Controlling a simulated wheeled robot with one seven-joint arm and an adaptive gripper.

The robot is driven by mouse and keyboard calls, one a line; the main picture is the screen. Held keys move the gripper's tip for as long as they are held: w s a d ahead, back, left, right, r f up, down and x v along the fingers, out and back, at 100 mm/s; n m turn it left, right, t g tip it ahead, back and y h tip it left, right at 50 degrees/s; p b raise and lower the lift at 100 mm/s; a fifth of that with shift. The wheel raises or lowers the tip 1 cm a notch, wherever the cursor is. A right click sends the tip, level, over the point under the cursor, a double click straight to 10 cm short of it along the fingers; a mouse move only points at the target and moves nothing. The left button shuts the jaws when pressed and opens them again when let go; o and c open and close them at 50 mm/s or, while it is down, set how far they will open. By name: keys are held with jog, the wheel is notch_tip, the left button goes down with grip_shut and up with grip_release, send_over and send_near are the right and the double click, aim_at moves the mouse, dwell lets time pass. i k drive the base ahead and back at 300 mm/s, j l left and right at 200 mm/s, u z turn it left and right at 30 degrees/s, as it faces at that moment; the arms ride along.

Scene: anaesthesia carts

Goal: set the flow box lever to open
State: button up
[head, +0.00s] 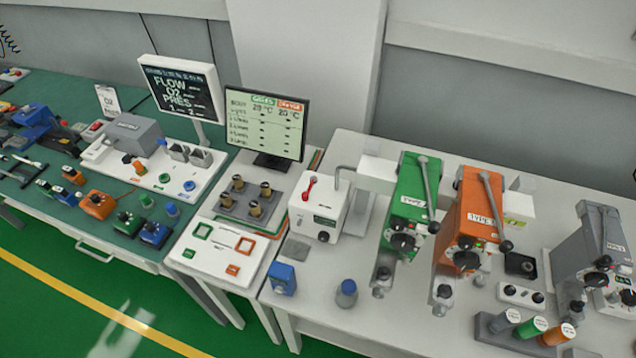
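A white box (327,221) with a red lever (309,188) stands at the left end of the right-hand white table; it may be the flow box, but its small label cannot be read. The red lever is on the box's upper left and points up, tilted slightly to the right. A dark knob (323,237) sits low on the box's front, and a grey bent pipe (343,178) rises behind it. My gripper is not in view.
Green (413,190) and orange (470,215) units with long levers stand right of the box. A blue block (282,278) and a blue-capped jar (346,293) sit near the front edge. A monitor (265,122) stands behind left. The green floor (60,300) in front is clear.

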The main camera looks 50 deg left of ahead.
aim_at(313, 179)
jog(key=u, duration=2.15)
jog(key=i, duration=0.65)
